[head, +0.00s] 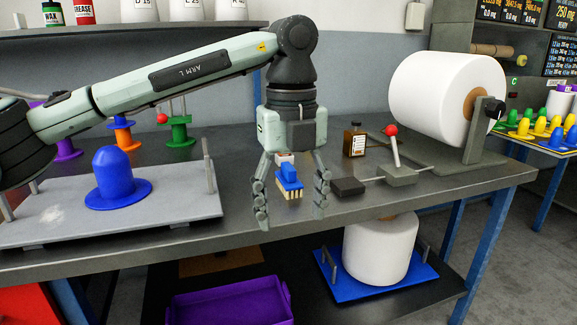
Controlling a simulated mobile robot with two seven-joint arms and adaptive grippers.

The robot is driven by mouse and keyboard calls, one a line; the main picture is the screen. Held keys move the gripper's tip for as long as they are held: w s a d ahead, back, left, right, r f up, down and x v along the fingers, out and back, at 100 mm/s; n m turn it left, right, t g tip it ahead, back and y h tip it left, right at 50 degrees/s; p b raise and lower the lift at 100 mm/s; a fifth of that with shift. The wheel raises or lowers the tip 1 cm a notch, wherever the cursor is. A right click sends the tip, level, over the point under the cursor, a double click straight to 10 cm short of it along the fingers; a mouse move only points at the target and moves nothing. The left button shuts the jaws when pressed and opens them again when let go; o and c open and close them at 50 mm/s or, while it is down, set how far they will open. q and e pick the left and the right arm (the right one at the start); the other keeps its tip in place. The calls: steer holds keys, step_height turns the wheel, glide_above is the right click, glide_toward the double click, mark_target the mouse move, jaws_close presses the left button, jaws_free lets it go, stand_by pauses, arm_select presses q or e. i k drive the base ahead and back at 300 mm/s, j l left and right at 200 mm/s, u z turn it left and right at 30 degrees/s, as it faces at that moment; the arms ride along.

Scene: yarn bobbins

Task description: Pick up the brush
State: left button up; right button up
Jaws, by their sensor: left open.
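The brush (289,183) is small, with a blue body and pale bristles at its lower end. It is on the dark grey bench top in the head view. My left gripper (290,211) points down from above with its fingers spread, one on each side of the brush in the picture. The fingers are apart from the brush, and nothing is held between them. The upper end of the brush is partly hidden near the gripper's palm. I cannot tell the exact height of the fingertips over the bench. My right gripper is not in view.
A brown bottle (354,141), a dark block (349,187) and a red-knobbed lever (391,131) stand right of the brush. A large white roll (437,98) is behind. A blue bobbin (118,178) stands on a grey plate (190,208) at left. The bench's front edge is close.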

mark_target(291, 186)
steer(key=i, duration=0.9)
